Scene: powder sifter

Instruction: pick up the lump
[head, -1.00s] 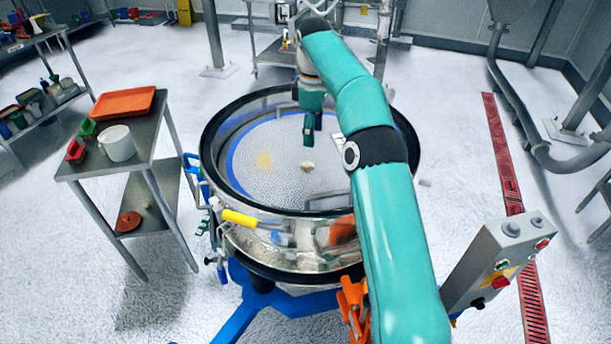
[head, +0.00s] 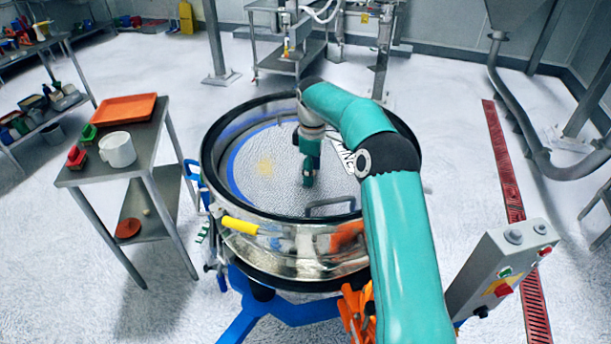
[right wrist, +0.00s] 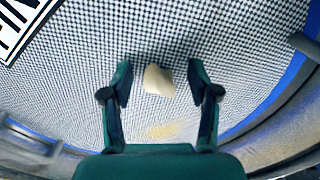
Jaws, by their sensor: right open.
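The lump (right wrist: 158,80) is a small cream-coloured piece lying on the mesh of the sifter. In the right wrist view it sits between the fingertips of my right gripper (right wrist: 159,84), with a gap on each side. My right gripper (head: 308,180) is open and points down over the mesh in the head view, where it hides the lump. The round sifter (head: 240,250) has a shiny metal wall, a dark rim and a blue ring around its mesh (head: 275,190). My left gripper is not in view.
A pale yellow powder patch (head: 265,167) lies on the mesh. A side table at left holds an orange tray (head: 125,108) and a white mug (head: 117,150). A handle (head: 332,206) crosses near the sifter's front rim. A control box (head: 500,268) stands at right.

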